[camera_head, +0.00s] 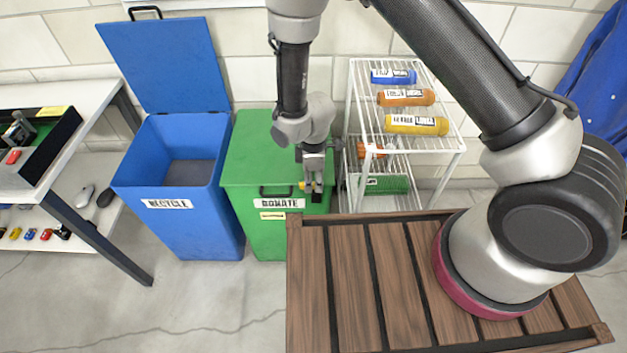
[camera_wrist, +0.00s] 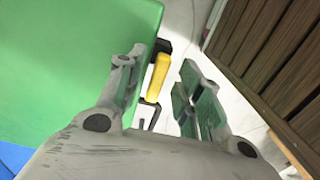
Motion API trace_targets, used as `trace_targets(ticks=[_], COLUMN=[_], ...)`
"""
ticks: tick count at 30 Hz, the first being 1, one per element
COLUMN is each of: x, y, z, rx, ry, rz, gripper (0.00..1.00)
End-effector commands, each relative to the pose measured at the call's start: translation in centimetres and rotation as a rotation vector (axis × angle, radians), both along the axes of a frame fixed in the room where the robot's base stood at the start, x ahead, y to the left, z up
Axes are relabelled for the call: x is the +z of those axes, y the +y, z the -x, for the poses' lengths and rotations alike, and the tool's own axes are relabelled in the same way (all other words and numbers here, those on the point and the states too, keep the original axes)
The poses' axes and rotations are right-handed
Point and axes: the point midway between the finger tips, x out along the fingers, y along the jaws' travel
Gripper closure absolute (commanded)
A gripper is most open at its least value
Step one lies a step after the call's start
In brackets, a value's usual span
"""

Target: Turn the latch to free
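The green bin (camera_head: 270,150) labelled DONATE has its lid down, and its green surface fills the upper left of the wrist view (camera_wrist: 70,60). A yellow latch handle (camera_wrist: 158,76) with black fittings sits at the bin's edge in the wrist view. In the head view only a small bit of yellow (camera_head: 302,185) shows beside my gripper (camera_head: 313,190). In the wrist view my gripper (camera_wrist: 164,76) is open, with one finger on each side of the yellow handle and gaps visible between. The fingers hide part of the bin's front in the head view.
A blue bin (camera_head: 190,226) labelled RECYCLE stands left with its lid raised. A white wire rack (camera_head: 352,110) with bottles is behind right. A wooden slatted deck (camera_head: 345,290) lies in front, near my gripper. A white table (camera_head: 75,93) stands far left.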

Motion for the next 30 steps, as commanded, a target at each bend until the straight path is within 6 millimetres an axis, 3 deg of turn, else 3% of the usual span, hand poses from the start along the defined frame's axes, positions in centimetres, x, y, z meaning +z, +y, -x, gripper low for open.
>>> trace_targets(ticks=[9, 15, 20, 30], x=[6.9, 10.1, 11.1, 11.2], y=[0.1, 0.1, 0.0, 0.0], z=[-0.1, -0.1, 0.0, 0.0], rx=[0.000, 0.000, 0.000, 0.000], ry=[-0.003, -0.002, -0.001, 0.000], rz=[-0.003, -0.003, -0.001, 0.000], gripper=[0.64, 0.64, 0.64, 0.64])
